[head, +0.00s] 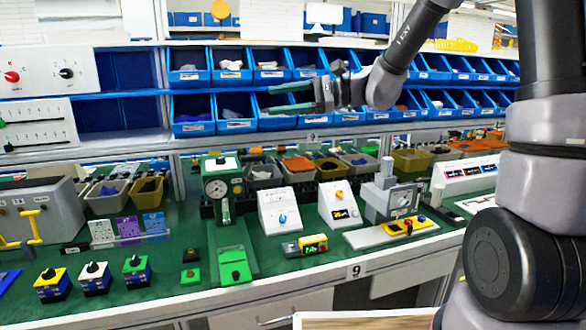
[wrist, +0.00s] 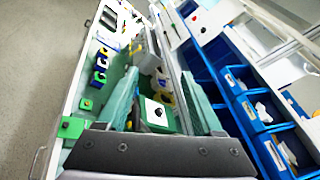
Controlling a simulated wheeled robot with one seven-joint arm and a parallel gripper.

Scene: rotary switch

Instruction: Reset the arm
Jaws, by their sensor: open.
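My gripper (head: 290,98) is raised in front of the blue bins in the head view, its two greenish fingers pointing left. It is open and empty, apart from everything on the bench. In the wrist view the open fingers (wrist: 160,95) frame part of the bench, with a white-topped green box and black knob (wrist: 156,112) between them in the picture. Rotary switches stand on the bench: a yellow-topped one (head: 52,284), a white-topped one (head: 95,277) and a green-topped one (head: 136,270), each with a black knob.
Blue bins (head: 190,112) line the shelves behind my gripper. The green bench (head: 180,245) below carries a gauge stand (head: 221,190), white boxes with knobs (head: 283,212), a green box (head: 234,265) and a grey machine (head: 390,195). The space left of the fingers is free.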

